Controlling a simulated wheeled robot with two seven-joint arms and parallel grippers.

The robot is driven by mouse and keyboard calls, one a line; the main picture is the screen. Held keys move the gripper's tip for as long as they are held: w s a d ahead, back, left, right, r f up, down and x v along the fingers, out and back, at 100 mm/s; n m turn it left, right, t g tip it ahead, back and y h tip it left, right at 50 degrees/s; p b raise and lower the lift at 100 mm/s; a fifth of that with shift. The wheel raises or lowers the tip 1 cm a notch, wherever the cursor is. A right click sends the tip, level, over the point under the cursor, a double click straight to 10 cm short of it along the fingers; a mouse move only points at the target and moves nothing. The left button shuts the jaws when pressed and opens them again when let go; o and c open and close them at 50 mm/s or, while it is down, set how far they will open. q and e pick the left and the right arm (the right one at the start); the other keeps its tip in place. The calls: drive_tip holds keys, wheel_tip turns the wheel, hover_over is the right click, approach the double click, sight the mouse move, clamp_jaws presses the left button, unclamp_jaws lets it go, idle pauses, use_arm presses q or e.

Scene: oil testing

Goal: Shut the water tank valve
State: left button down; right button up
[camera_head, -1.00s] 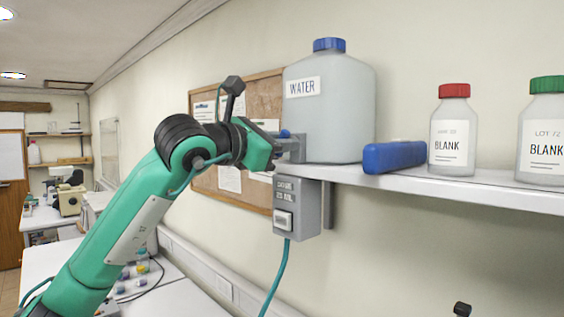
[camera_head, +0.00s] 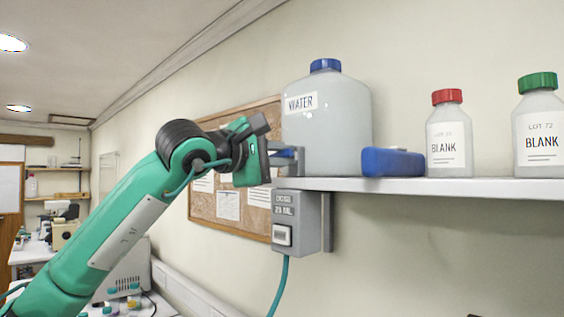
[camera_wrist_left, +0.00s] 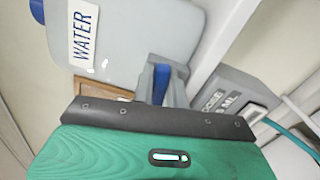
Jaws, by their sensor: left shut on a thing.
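The water tank (camera_head: 330,125) is a translucent white jug with a blue cap and a WATER label, standing on the wall shelf. Its blue valve handle (camera_head: 284,153) sits at the tank's lower left, by a grey fitting. My right gripper is not in view.
The shelf (camera_head: 420,186) also holds a blue box (camera_head: 392,162), a red-capped bottle (camera_head: 448,140) and a green-capped bottle (camera_head: 540,130). A grey dosing box (camera_head: 300,222) with a teal hose hangs under the shelf. A corkboard (camera_head: 255,205) is on the wall behind.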

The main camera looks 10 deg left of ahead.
use_arm(q)
drive_tip(key=shift+f+m, duration=0.1)
drive_tip(key=shift+m, duration=0.9)
drive_tip(key=c, duration=1.4)
unclamp_jaws()
drive_tip(key=shift+d, duration=0.1)
drive_tip(key=b+v, duration=0.5)
drive_tip(key=v, duration=0.9)
